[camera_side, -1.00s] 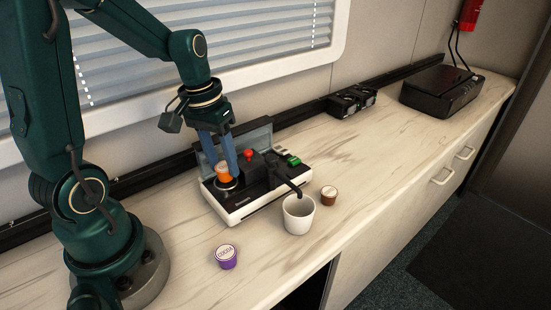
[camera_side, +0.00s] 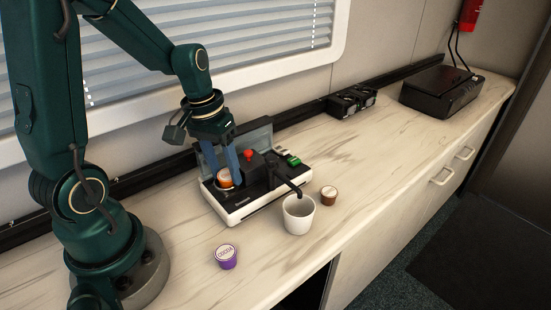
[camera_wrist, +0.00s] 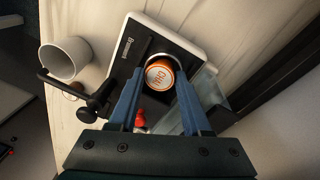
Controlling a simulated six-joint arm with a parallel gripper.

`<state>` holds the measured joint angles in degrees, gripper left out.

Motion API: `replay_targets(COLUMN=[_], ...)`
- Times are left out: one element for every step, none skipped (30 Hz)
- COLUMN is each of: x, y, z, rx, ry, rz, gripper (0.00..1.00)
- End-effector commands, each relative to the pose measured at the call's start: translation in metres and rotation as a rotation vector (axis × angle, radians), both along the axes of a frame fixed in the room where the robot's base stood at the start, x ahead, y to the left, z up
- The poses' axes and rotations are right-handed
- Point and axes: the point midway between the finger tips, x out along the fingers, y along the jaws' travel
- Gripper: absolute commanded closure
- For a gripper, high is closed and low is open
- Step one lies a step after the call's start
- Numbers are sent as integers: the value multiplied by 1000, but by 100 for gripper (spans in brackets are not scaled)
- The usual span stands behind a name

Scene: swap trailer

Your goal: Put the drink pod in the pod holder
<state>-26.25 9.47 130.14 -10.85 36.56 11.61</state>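The orange-topped drink pod (camera_side: 225,179) sits low in the round opening at the left end of the black-and-white coffee machine (camera_side: 240,209), which looks like the pod holder. Its labelled orange lid faces up in the wrist view (camera_wrist: 160,76), ringed by a pale rim. My gripper (camera_side: 229,178) points down over it, with one blue finger on each side of the pod. The fingers look spread slightly wider than the pod, with a narrow gap beside the lid. The pod's lower body is hidden inside the machine.
A white cup (camera_side: 298,214) stands under the machine's black spout. A brown pod (camera_side: 329,196) is beside the cup, and a purple pod (camera_side: 226,257) is near the counter's front. The machine's raised lid (camera_side: 250,140) stands close behind my fingers. The counter to the right is mostly clear.

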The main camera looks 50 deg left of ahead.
Motion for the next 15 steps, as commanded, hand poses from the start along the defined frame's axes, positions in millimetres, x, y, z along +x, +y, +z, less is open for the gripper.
replay_targets(x=[-3, -3, -3, -3, -3, -3, -3, -3, -3, -3, -4, -5, -5, -5, -6], y=[1, 1, 1, 1, 2, 2, 2, 3, 3, 4, 4, 5, 5, 6, 6], z=[-7, -6, -5, -3, -1, 3, 7, 12, 19, 24, 30, 38, 45, 51, 59], rx=[4, 5, 5, 6, 7, 8, 7, 7, 8, 9, 10, 10, 10, 9, 10], ry=[14, 13, 12, 13, 12, 10, 10, 8, 6, 4, 4, 4, 1, 1, 1], rz=[-8, -8, -8, -9, -9, -9, -8, -7, -6, -5, -4, -4, -4, -3, -3], gripper=[27, 27, 27, 27, 27, 27, 27, 27, 27, 27, 27, 27, 27, 27, 27])
